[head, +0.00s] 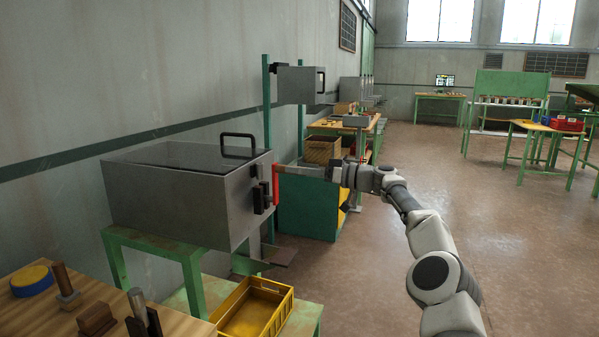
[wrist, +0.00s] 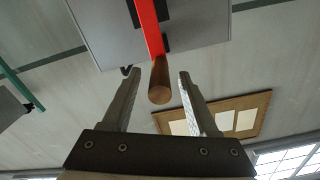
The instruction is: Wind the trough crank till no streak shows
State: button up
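The trough (head: 175,200) is a grey metal box on a green stand at the left, with a dark top panel (head: 195,155) and a black bar handle. I cannot make out a streak on it. Its crank has a red arm (head: 275,184) on the box's right face, also in the wrist view (wrist: 148,28). A brown wooden grip (wrist: 160,82) sticks out from the red arm toward me. My gripper (wrist: 158,76) is open, its fingertips on either side of the grip with a gap at each side. In the head view my gripper (head: 334,173) is at the grip's end.
A wooden bench (head: 35,315) with a blue-and-yellow disc and small tools is at the lower left. A yellow crate (head: 252,310) stands below the trough. A smaller grey box (head: 300,85) on green posts is behind. Open floor lies at the right.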

jog(key=shift+d, duration=0.1)
jog(key=p+v, duration=0.1)
jog(key=v, duration=1.6)
jog(key=shift+s+r+p, duration=0.1)
jog(key=shift+p, duration=0.2)
